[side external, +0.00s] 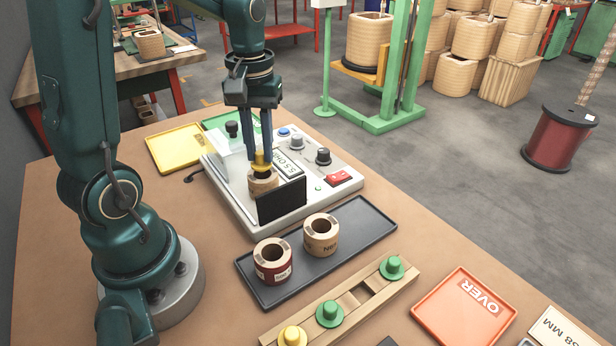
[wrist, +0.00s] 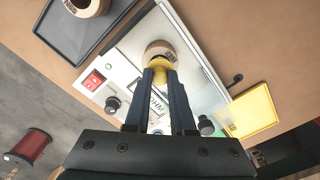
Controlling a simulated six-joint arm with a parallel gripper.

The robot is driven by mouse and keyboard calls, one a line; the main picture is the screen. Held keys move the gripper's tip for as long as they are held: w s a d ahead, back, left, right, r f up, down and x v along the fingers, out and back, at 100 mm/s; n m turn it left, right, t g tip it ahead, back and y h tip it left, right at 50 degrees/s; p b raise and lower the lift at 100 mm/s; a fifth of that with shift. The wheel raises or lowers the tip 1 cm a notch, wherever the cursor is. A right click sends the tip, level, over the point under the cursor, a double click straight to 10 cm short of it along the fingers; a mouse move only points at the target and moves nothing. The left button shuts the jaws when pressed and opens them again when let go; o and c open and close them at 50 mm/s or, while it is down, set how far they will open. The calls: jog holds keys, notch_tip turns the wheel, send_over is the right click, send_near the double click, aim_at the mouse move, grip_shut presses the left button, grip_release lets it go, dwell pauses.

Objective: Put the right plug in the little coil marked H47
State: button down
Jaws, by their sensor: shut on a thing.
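My gripper (side external: 262,152) points straight down over the tester and is shut on a yellow plug (side external: 259,167). The plug is at the top opening of a small tan coil (side external: 263,184) standing on the tester. In the wrist view the fingers (wrist: 161,72) hold the yellow plug (wrist: 158,62) against the coil (wrist: 159,47). I cannot tell how deep the plug sits. A black panel hides the coil's lower front, and I cannot read its marking. A wooden rack (side external: 275,334) holds another yellow plug (side external: 292,337) and two green plugs (side external: 330,313), with an empty space between the green ones.
The tester (side external: 240,205) has knobs, a display and a red switch (side external: 338,178). The black panel (side external: 282,201) stands upright close to the coil. A dark tray (side external: 355,250) holds a red-wrapped coil (side external: 272,260) and a tan coil (side external: 321,236). An orange OVER tray (side external: 450,320) and yellow tray (side external: 170,152) look empty.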

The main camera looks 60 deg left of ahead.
jog(key=shift+f, duration=0.1)
jog(key=shift+f, duration=0.7)
jog(key=c, duration=0.7)
grip_release()
jog(key=shift+o, duration=0.4)
jog(key=o, duration=0.3)
jog(key=shift+o, duration=0.2)
jog(key=shift+r, duration=3.1)
